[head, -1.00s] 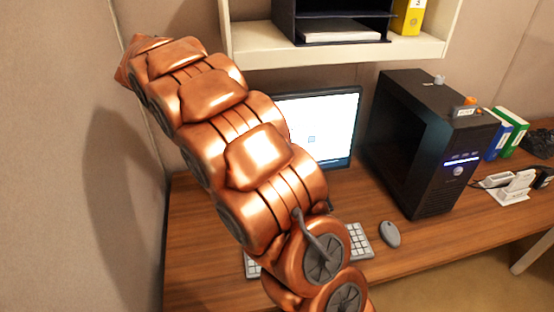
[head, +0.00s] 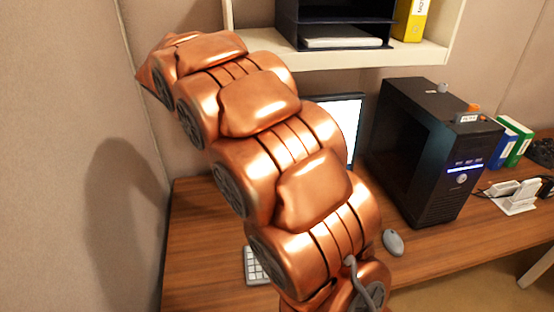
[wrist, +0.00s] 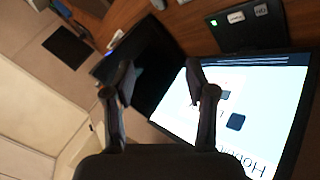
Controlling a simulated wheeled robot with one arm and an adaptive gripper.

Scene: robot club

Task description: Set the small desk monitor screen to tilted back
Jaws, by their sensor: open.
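The small desk monitor (head: 350,112) stands on the desk under the shelf. In the head view my arm hides most of it, and only the right part of its lit white screen and dark frame shows. In the wrist view its bright screen (wrist: 262,95) fills the right side, turned at an angle in the picture. My gripper (wrist: 162,78) is open with nothing between its fingers. Its right finger overlaps the screen's left part in the picture; I cannot tell whether it touches. The gripper is hidden in the head view, and the screen's tilt is hard to judge.
A black computer tower (head: 425,150) stands close to the monitor's right. A keyboard (head: 256,266) and a grey mouse (head: 392,243) lie in front. A shelf (head: 405,52) with a dark paper tray (head: 287,22) hangs above. The desk's left part (head: 200,215) is clear.

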